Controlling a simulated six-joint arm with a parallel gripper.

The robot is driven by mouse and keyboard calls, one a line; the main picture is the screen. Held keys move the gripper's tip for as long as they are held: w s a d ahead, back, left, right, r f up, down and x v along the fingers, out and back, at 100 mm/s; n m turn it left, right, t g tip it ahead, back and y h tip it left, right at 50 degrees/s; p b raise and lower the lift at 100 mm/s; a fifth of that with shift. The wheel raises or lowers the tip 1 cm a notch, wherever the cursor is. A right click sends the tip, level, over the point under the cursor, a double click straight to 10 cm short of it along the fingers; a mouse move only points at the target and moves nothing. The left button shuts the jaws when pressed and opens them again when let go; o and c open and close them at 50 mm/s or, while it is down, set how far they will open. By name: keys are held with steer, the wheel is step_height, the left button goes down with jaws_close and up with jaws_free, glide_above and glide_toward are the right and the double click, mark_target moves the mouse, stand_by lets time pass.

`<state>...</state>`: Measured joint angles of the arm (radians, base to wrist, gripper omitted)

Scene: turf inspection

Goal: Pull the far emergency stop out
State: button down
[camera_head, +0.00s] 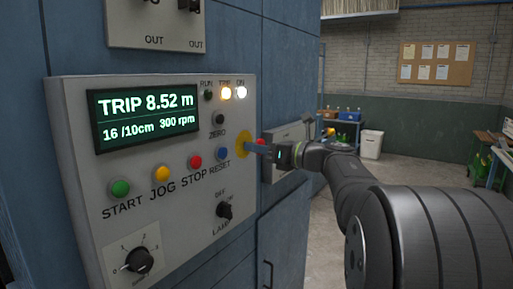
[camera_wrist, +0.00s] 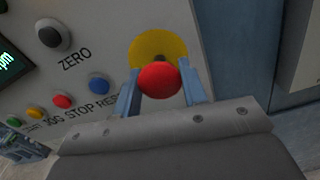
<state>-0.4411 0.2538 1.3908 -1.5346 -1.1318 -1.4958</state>
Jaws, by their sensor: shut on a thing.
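The emergency stop is a red mushroom button (camera_wrist: 160,79) on a round yellow plate (camera_wrist: 158,46), in the wrist view. The same yellow plate (camera_head: 242,144) shows at the right edge of the grey control panel in the head view. My gripper (camera_wrist: 160,92) has one blue-grey finger on each side of the red head and is shut on it. In the head view my gripper (camera_head: 256,148) reaches the plate from the right, and its fingers largely hide the button. A dark stem shows between head and plate in the wrist view.
The grey control panel (camera_head: 180,235) carries START, JOG, STOP and RESET buttons, knobs and a lit display (camera_head: 146,117) reading TRIP 8.52 m. The blue RESET button (camera_wrist: 98,83) is left of my fingers. A grey box (camera_head: 290,135) stands just behind my gripper. Open floor lies right.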

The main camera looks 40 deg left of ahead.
steer(key=c, duration=0.9)
jaws_free()
steer(key=shift+d, duration=0.1)
steer(key=shift+c, duration=0.2)
steer(key=d, duration=1.7)
steer(key=shift+d, duration=0.25)
steer(key=a, duration=1.7)
steer(key=shift+a, duration=0.3)
